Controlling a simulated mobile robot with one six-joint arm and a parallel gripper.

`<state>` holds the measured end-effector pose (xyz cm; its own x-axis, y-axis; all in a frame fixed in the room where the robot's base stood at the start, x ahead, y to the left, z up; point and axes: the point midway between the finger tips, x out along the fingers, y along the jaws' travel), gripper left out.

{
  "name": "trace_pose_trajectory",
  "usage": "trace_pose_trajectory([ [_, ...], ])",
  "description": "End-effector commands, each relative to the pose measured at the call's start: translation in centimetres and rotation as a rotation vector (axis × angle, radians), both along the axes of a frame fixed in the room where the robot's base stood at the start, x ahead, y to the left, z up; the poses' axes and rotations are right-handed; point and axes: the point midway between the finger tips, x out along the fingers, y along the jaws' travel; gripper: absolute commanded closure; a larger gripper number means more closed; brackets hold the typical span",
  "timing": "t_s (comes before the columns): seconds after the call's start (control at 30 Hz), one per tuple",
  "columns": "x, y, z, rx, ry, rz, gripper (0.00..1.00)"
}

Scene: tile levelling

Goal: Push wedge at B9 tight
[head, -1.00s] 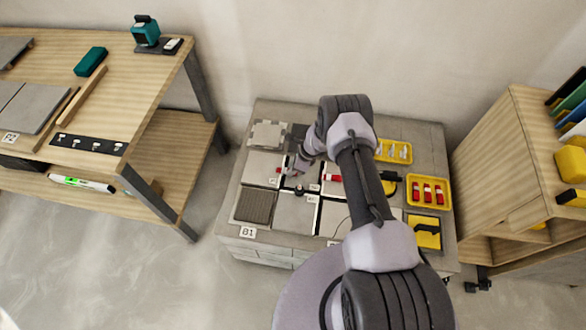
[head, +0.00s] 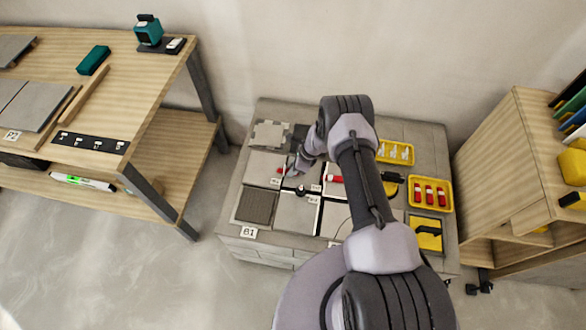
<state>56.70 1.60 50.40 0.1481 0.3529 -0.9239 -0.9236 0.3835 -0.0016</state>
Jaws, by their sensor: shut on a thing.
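Grey tiles (head: 297,213) lie on a raised grey block (head: 262,107), with pale gaps between them. A small red wedge (head: 281,170) lies at the gap on the left of my gripper (head: 292,172). My gripper is low over the tiles, its fingertips at this wedge, and it is shut on it. The fingers are small and partly hidden by my wrist, so the exact grip is unclear. A second red wedge (head: 335,179) lies to the right at another gap. Small white labels sit on the tiles, but I cannot read B9.
A yellow tray with several red wedges (head: 428,187) and a yellow tray with pale clips (head: 396,152) are on the right of the block. A wooden bench (head: 120,100) stands left, a wooden shelf (head: 505,140) right. My arm covers part of the tiles.

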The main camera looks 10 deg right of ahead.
Motion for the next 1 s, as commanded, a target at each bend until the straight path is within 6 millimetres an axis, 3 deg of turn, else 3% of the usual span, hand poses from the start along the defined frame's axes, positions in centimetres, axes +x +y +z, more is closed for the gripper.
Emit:
trace_pose_trajectory([
  [0.33, 0.1, 0.1, 0.1, 0.002, -0.001, 0.000, 1.00],
  [0.37, 0.1, 0.1, 0.1, 0.002, -0.001, 0.000, 0.79],
  [0.5, 0.1, 0.1, 0.1, 0.001, 0.000, 0.000, 0.56],
  [0.83, 0.0, -0.1, 0.5, 0.001, -0.001, 0.000, 0.56],
  [1.0, -0.4, -1.2, 3.6, 0.000, -0.002, -0.002, 0.56],
])
